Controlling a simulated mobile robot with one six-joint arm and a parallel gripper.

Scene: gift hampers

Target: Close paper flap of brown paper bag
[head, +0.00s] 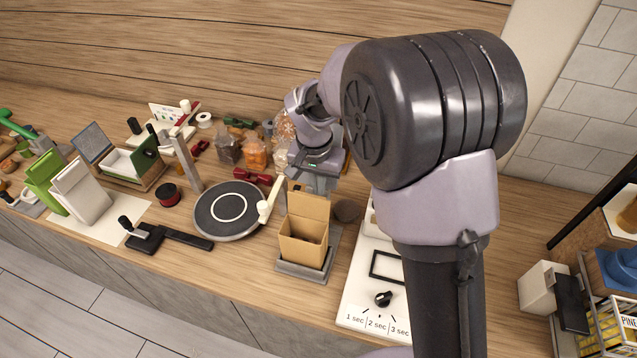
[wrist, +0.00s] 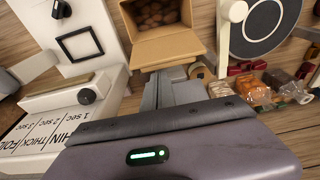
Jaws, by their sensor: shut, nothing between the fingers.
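The brown paper bag (head: 301,250) stands upright in a grey tray (head: 303,272) on the counter. Its top is open, and its paper flap (head: 308,206) stands up at the back edge. In the wrist view the flap (wrist: 168,50) is the tan panel nearest my gripper, and brown round contents (wrist: 155,13) show inside the bag. My gripper (wrist: 172,84) is shut and empty, just behind the flap. In the head view my gripper (head: 316,184) is partly hidden by the flap, so I cannot tell whether it touches.
A white sealing machine (head: 372,290) with a dial stands to the right of the bag. A round dark turntable (head: 226,211) stands to the left, with a cream lever (head: 268,204) between. Filled clear bags (head: 255,152) and red bows lie behind.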

